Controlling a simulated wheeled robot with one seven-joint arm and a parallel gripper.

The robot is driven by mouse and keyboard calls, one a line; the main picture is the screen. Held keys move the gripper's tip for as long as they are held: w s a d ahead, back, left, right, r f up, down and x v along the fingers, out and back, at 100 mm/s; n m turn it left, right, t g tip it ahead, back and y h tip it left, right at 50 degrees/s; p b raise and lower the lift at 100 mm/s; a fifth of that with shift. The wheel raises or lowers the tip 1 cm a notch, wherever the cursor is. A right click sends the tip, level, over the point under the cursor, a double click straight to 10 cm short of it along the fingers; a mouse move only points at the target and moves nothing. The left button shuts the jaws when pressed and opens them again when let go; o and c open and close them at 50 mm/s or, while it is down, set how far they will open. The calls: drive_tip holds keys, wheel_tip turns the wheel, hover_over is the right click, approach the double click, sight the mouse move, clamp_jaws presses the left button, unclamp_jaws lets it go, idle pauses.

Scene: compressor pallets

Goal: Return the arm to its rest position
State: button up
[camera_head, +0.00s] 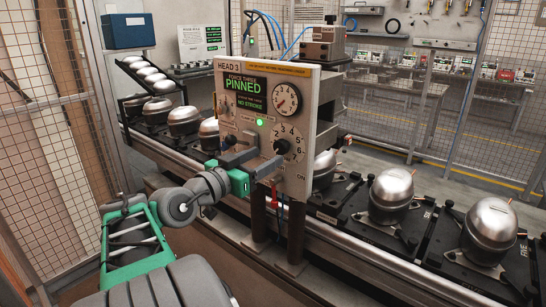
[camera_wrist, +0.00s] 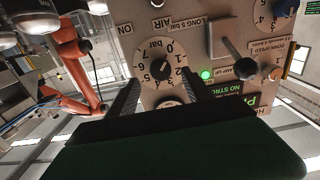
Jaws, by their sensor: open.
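My arm reaches from the lower left of the head view to the grey HEAD 3 control panel (camera_head: 228,78). My gripper (camera_head: 262,168) is close in front of the panel's lower part, below a numbered dial (camera_head: 285,147). In the wrist view my two dark fingers (camera_wrist: 162,90) stand apart, with nothing held between them. I cannot tell whether a fingertip touches the panel.
A black-knobbed lever (camera_wrist: 244,68) and a lit green lamp (camera_wrist: 206,75) are beside the dial. A conveyor (camera_head: 385,255) carries silver compressors (camera_head: 391,188) on dark pallets behind the panel. A mesh fence (camera_head: 35,130) stands at left. An orange arm (camera_wrist: 75,60) shows in the wrist view.

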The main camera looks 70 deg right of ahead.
drive_tip(key=shift+v, duration=1.25)
drive_tip(key=w+a+f+n+t+y, duration=0.2)
drive_tip(key=w+f+n+y, duration=0.15)
drive_tip(key=f, duration=0.55)
drive_tip(key=w+a+f+n+t+y, duration=0.2)
drive_tip(key=w+f+n+y, duration=0.15)
drive_tip(key=f, duration=0.65)
drive_tip(key=w+a+f+n+t+y, duration=0.3)
drive_tip(key=w+a+f+n+y, duration=0.15)
drive_tip(key=a+f, duration=0.45)
drive_tip(key=w+a+r+n+t+y+p, duration=0.1)
drive_tip(key=w+a+n, duration=0.1)
drive_tip(key=a, duration=0.8)
drive_tip(key=w+a+r+n+t+y+p, duration=0.1)
drive_tip(key=a+n, duration=0.4)
drive_tip(key=a, duration=0.6)
drive_tip(key=w+a+r+n+t+y+p, duration=0.1)
drive_tip(key=w+a+r+n+y, duration=0.2)
drive_tip(key=a, duration=0.8)
drive_tip(key=shift+w+a+r+n+p, duration=0.2)
drive_tip(key=shift+w+n+p, duration=0.15)
drive_tip(key=shift+w+n, duration=0.25)
